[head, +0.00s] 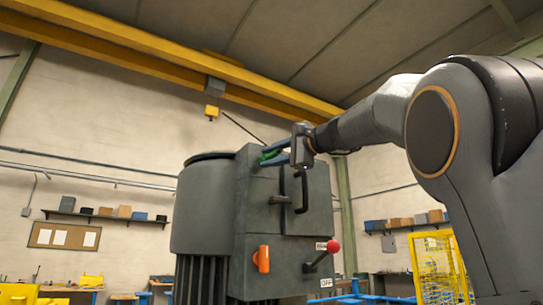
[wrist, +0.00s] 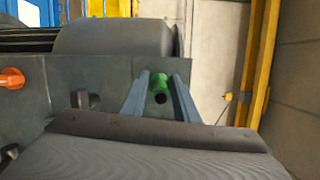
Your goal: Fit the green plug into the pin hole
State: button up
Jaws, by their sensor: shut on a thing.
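My gripper (head: 263,157) is at the upper part of the grey machine housing (head: 215,215), its two blue fingers pointing left. The green plug (head: 270,155) is between the fingers. In the wrist view the green plug (wrist: 160,82) shows between the fingertips of my gripper (wrist: 162,78), with a dark round end facing the camera. My gripper is shut on the plug. The plug is close to the grey housing face; I cannot tell whether it touches it. The pin hole cannot be made out in either view.
The machine front carries a dark bar handle (head: 302,190), an orange handle (head: 262,259) and a red-knobbed lever (head: 333,246). A yellow mesh guard (head: 438,265) stands at the right. Wall shelves and a yellow overhead beam (head: 130,45) are farther back.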

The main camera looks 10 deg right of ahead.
jog(key=shift+w+a+p, duration=0.2)
jog(key=shift+w, duration=0.3)
jog(key=shift+w+a+p, duration=0.15)
jog(key=shift+w+p, duration=0.05)
jog(key=shift+w, duration=0.3)
jog(key=o, duration=1.2)
jog(key=shift+b+v, duration=1.9)
jog(key=shift+v, duration=1.95)
